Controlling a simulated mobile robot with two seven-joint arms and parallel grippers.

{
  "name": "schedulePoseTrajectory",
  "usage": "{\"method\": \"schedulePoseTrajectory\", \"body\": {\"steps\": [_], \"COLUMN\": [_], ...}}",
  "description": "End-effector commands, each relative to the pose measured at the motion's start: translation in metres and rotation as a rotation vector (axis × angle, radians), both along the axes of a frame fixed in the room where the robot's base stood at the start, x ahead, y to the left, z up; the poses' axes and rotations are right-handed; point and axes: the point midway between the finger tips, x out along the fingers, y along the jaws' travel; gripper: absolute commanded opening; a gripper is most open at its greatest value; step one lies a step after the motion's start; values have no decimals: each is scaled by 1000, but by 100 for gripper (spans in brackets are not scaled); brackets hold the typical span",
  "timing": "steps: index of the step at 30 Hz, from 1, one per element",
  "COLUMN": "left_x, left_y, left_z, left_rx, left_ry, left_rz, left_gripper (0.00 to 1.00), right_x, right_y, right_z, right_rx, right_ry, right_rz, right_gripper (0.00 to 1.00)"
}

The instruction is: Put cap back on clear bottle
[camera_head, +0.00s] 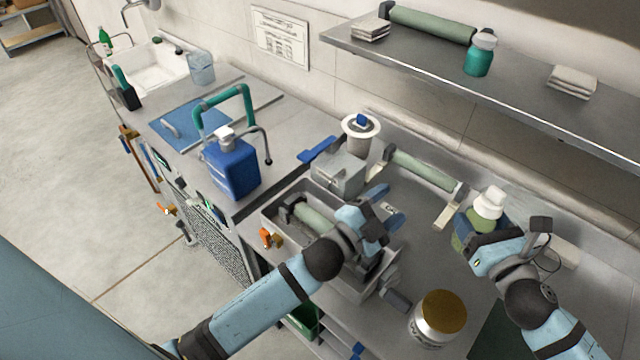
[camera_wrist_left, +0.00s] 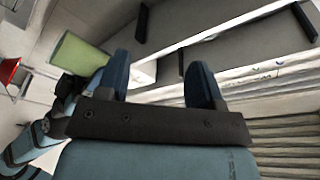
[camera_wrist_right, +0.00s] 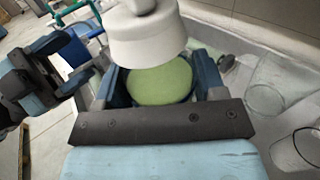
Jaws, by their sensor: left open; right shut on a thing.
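My right gripper (camera_head: 476,228) is shut on a green-bodied bottle (camera_head: 459,241) with a white cap-like top (camera_head: 489,201). In the right wrist view its green body (camera_wrist_right: 160,83) is between my fingers and the white top (camera_wrist_right: 148,38) is above it. I cannot tell whether this top is seated, or whether the bottle is the clear one.
A jar with a gold lid (camera_head: 441,312) stands at the front of the bench. A blue jug (camera_head: 232,170) stands on the left. Another green roller (camera_head: 425,168) lies behind the tray. Clear glass vessels (camera_wrist_right: 265,97) show right of my right gripper. A shelf (camera_head: 450,69) overhangs the back.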

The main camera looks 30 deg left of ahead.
Motion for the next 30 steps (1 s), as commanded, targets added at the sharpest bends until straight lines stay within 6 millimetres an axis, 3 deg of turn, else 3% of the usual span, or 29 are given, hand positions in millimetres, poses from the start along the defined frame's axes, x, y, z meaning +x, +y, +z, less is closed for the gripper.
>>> {"method": "schedulePoseTrajectory", "body": {"steps": [1, 3, 9, 11, 15, 21, 30], "left_x": [-12, -30, -101, -124, -170, -199, -200], "left_y": [19, 44, 110, 118, 105, 95, 94], "left_z": [-26, -59, -144, -164, -202, -220, -221], "left_rx": [-67, -170, -448, -503, -545, -565, -566], "left_ry": [116, 275, 675, 765, 885, 942, 943], "left_rz": [43, 110, 328, 366, 335, 303, 299], "left_gripper": [60, 60, 60, 60, 60, 60, 60], "right_x": [0, 0, 0, 0, 0, 0, 0], "right_y": [0, 0, 0, 0, 0, 0, 0], "right_z": [1, 1, 1, 1, 1, 1, 3], "right_rx": [1, 1, 1, 1, 1, 1, 2], "right_ry": [-2, -2, -2, -2, -2, -2, -4], "right_rz": [0, 0, 0, 0, 0, 0, 1], "right_gripper": [16, 16, 16, 16, 16, 16, 16]}}
